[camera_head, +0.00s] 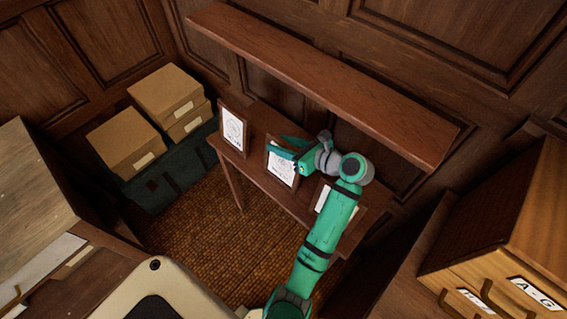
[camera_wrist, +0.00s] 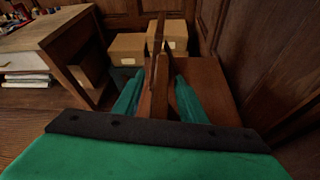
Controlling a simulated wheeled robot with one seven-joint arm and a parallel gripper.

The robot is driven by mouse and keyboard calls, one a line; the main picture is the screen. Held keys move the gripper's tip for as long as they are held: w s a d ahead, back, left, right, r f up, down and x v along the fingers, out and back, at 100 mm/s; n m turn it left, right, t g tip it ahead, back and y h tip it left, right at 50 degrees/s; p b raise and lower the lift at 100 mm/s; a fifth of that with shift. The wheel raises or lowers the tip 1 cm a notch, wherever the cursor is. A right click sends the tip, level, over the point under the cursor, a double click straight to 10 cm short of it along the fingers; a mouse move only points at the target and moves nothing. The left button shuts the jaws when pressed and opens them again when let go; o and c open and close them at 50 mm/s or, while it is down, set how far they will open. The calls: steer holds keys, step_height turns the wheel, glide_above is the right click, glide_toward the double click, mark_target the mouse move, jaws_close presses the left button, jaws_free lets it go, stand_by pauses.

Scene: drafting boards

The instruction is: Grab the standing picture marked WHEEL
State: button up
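Three framed pictures stand in a row on a small dark wooden table (camera_head: 259,118). The left picture (camera_head: 233,130) shows a line drawing on white. The middle picture (camera_head: 281,168) also shows a drawing, and its top is partly covered by my gripper (camera_head: 287,148). The right picture (camera_head: 323,198) is mostly hidden by my arm. The labels are too small to read, so I cannot tell which says WHEEL. In the wrist view my gripper (camera_wrist: 160,80) is open, its teal fingers on either side of an edge-on picture frame (camera_wrist: 160,98), with gaps visible.
A long wooden shelf (camera_head: 320,82) juts from the panelled wall above the table. Cardboard boxes (camera_head: 124,138) sit on a dark green chest at left. A wooden drawer cabinet (camera_head: 510,240) stands at right. The woven floor before the table is clear.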

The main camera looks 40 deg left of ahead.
jaws_close()
stand_by(1.4)
